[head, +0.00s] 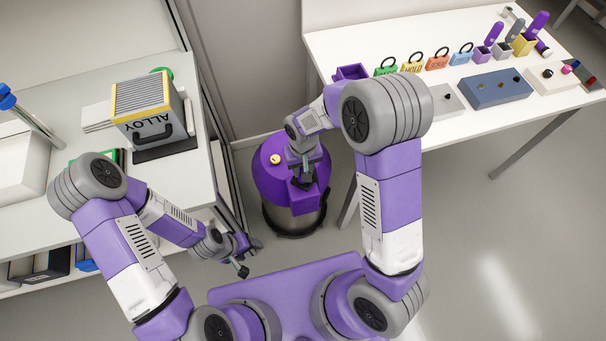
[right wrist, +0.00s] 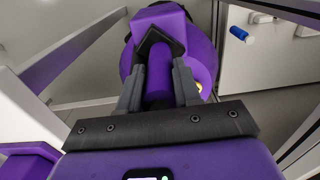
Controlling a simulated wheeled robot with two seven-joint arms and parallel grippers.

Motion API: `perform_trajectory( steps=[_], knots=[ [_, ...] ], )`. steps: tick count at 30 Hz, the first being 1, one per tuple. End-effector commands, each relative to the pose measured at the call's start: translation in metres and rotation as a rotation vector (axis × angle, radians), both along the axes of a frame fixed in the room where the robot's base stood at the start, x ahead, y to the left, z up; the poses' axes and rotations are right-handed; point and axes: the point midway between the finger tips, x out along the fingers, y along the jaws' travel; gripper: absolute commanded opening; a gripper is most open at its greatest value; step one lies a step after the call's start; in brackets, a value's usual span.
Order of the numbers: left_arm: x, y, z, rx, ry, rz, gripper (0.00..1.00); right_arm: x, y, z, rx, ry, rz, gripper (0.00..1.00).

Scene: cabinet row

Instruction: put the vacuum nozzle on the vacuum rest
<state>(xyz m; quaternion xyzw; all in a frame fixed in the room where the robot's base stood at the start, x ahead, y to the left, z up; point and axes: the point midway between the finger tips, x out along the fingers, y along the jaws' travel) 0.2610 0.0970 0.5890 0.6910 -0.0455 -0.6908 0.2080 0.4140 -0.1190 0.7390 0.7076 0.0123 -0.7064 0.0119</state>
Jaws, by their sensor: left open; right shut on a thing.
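The vacuum (head: 270,187) stands on the floor between the counter and the table, with a purple top, a yellow button and a metal lower body. My right gripper (head: 302,178) is above its near right side. In the right wrist view, the right fingers (right wrist: 158,92) are shut on the purple tube of the vacuum nozzle (right wrist: 158,75). A dark angled edge and a purple block (right wrist: 160,18) lie at its far end, over the vacuum. I cannot tell whether this block is the rest or whether the nozzle touches it. My left gripper (head: 249,257) is open and empty, left of the vacuum.
The left counter (head: 205,135) holds a box marked ALLOY (head: 150,115). The white table (head: 335,45) on the right carries a purple bin, several coloured tags, control boxes and purple-handled tools. A table leg stands close right of the vacuum. Floor at the right is clear.

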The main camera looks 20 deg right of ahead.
Motion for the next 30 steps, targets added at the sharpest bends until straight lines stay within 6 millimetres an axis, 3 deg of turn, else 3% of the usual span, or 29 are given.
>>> perform_trajectory(
  steps=[6,18,19,21,23,30],
  knots=[
    [0.0,0.0,-0.014,0.0,0.0,0.0,0.63,-0.001,-0.001,-0.033,-0.001,0.004,0.0,0.02],
    [0.0,0.0,-0.016,0.0,0.0,0.0,0.63,0.0,0.0,-0.037,0.0,0.001,0.0,0.02],
    [0.0,0.0,-0.015,0.0,0.0,0.0,0.63,0.0,0.0,-0.036,0.0,0.001,0.0,0.37],
    [0.0,0.0,-0.015,0.0,0.0,0.0,0.63,0.0,0.0,-0.035,-0.001,0.002,0.0,0.48],
    [0.0,0.0,-0.015,0.0,0.0,0.0,0.63,0.0,0.0,-0.035,-0.001,0.002,0.0,0.57],
    [0.0,0.0,-0.015,0.0,0.0,0.0,0.63,0.0,0.0,-0.035,-0.001,0.002,0.0,0.58]
  ],
)
